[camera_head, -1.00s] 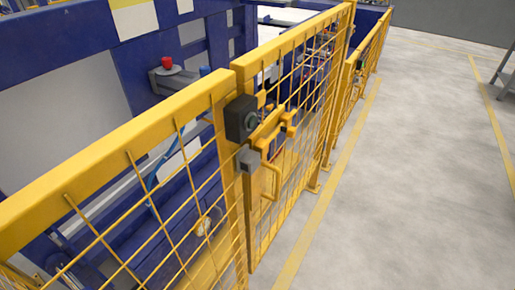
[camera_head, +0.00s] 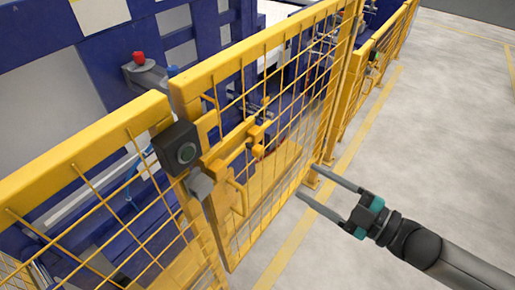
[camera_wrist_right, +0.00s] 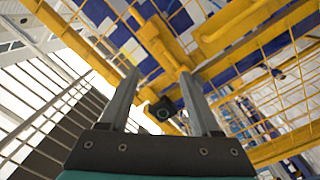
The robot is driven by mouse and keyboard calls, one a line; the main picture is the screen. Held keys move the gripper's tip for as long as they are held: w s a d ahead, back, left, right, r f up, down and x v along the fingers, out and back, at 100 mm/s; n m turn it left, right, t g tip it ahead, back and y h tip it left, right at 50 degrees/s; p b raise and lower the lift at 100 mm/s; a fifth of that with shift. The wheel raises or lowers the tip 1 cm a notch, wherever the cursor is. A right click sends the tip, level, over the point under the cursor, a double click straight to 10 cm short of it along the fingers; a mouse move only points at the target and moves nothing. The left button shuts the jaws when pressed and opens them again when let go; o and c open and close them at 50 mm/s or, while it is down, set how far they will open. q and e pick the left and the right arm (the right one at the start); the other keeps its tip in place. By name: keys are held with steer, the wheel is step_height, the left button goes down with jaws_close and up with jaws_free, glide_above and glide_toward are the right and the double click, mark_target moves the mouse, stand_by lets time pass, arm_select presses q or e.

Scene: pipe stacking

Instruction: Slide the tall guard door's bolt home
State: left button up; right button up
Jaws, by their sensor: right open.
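The tall guard door (camera_head: 275,55) is a yellow frame with wire mesh. It stands in line with the fence, apparently closed or nearly so. Its yellow bolt (camera_head: 235,148) lies along the door at mid-height, with a small knob (camera_head: 257,150) at its far part. A grey block (camera_head: 200,184) sits on the near post side; I cannot tell whether the bolt's end is in it. A yellow pull handle (camera_head: 238,197) is below. My right gripper (camera_head: 307,180) is open and empty, apart from the door, to the right of the bolt. My left gripper is out of view.
A lower yellow fence (camera_head: 375,55) runs on beyond. Blue machinery stands behind the mesh. The grey floor (camera_head: 440,130) to the right is clear.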

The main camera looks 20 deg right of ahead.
mark_target(261, 152)
steer(key=shift+b+x, duration=0.55)
steer(key=shift+x, duration=6.9)
steer(key=shift+d+f, duration=0.1)
jaws_close()
